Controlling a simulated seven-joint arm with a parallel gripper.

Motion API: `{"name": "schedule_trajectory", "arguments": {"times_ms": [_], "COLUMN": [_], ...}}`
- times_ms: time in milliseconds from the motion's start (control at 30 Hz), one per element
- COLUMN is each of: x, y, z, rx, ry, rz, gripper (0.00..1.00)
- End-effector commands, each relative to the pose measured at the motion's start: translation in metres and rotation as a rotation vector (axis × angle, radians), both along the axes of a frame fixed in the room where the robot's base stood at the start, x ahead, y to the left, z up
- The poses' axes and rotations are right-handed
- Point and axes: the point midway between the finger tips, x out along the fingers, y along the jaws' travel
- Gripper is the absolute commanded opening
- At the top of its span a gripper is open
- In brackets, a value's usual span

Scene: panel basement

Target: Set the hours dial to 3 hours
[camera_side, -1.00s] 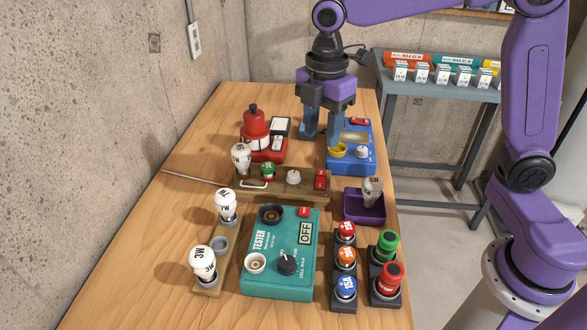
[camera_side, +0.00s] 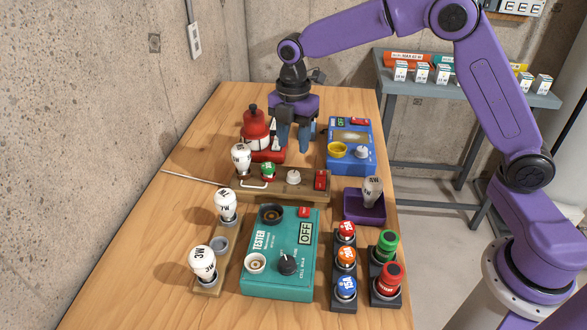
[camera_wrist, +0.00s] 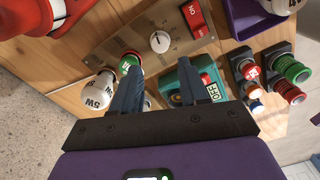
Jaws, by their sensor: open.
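A wooden board (camera_side: 227,183) lies across the middle of the table with a round white dial (camera_side: 293,177) on it. In the wrist view the dial (camera_wrist: 160,41) shows ahead of my fingers with markings on the board around it, too small to read. A second white knob (camera_side: 361,152) is on the blue box (camera_side: 349,166); no hours label is legible on either. My gripper (camera_side: 292,148) is open and empty, pointing down behind the board, between the red device and the blue box. Its two fingers show apart in the wrist view (camera_wrist: 159,65).
A red switch (camera_side: 321,180) and a green-topped part (camera_side: 268,171) flank the white dial on the board. A red device (camera_side: 256,127) stands close left of my gripper. The teal tester (camera_side: 279,275), bulbs, a purple tray (camera_side: 363,218) and colored buttons fill the front.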

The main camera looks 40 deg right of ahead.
Motion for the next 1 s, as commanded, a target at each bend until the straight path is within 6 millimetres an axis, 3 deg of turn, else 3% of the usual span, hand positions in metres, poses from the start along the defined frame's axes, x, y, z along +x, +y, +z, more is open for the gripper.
{"name": "schedule_trajectory", "arguments": {"times_ms": [200, 433, 600, 933, 1000], "x": [-0.001, -0.001, 0.000, 0.000, 0.000], "y": [-0.001, 0.000, 0.000, 0.000, 0.000], "z": [-0.043, -0.076, -0.088, -0.090, -0.090], "rx": [-0.002, -0.001, 0.000, 0.000, 0.000], "ry": [0.004, 0.003, 0.001, 0.000, 0.000], "rz": [-0.001, -0.001, -0.001, 0.000, 0.000], "gripper": [0.44, 0.44, 0.44, 0.44, 0.21]}}
